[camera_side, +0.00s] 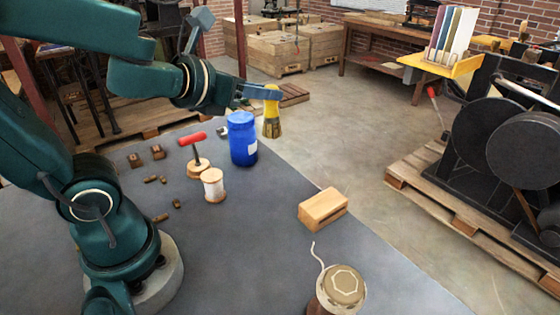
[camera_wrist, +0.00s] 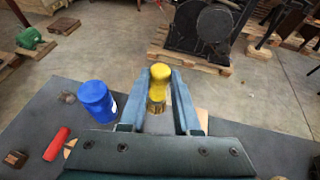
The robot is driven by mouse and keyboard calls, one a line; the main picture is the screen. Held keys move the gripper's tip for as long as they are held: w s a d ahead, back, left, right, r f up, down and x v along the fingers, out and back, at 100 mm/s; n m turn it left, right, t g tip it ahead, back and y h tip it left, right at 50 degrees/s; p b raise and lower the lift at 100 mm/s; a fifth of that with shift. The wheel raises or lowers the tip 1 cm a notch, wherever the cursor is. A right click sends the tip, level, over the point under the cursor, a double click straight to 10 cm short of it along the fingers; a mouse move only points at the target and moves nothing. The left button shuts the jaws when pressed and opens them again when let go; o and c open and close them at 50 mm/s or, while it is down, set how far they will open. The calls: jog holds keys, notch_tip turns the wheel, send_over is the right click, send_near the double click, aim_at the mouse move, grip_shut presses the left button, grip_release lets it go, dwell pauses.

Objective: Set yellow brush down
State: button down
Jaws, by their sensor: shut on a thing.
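The yellow brush (camera_side: 272,112) is upright between the fingers of my gripper (camera_side: 268,92). Its yellow handle is at the top and its brownish bristles point down. In the wrist view, the brush (camera_wrist: 158,82) sits between the two blue-grey fingers of my gripper (camera_wrist: 160,88), which is shut on it. In the side view it appears just right of the blue jar, near the table's far edge. I cannot tell whether its bristles touch the table (camera_side: 250,230).
The blue jar (camera_side: 242,138) stands close by on the left. A red-handled tool (camera_side: 196,150), a thread spool (camera_side: 213,184) and small brown pieces lie further left. A wooden block (camera_side: 322,209) and a round lidded wooden object (camera_side: 341,288) are nearer. Grey table between them is clear.

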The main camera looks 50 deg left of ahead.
jog(key=shift+d+m+h, duration=1.2)
jog(key=shift+d+h, duration=0.2)
jog(key=shift+d, duration=0.6)
jog(key=w+a+r+n+g+y, duration=0.2)
jog(key=w+a+n+g+y, duration=0.3)
jog(key=w+a+n+y, duration=0.4)
jog(key=shift+s+d+f+n+g+y, duration=0.35)
jog(key=shift+s+f+n+g+y, duration=0.7)
jog(key=shift+f, duration=1.7)
jog(key=shift+s+d+f+n+g+y, duration=0.4)
jog(key=shift+s+f+n+g, duration=0.8)
jog(key=shift+f+n+g, duration=1.15)
jog(key=shift+s+d+f+n+g+y, duration=0.35)
jog(key=shift+s+f+n+g+y, duration=0.6)
jog(key=shift+f, duration=2.25)
jog(key=shift+s+f, duration=0.1)
jog(key=shift+s, duration=0.05)
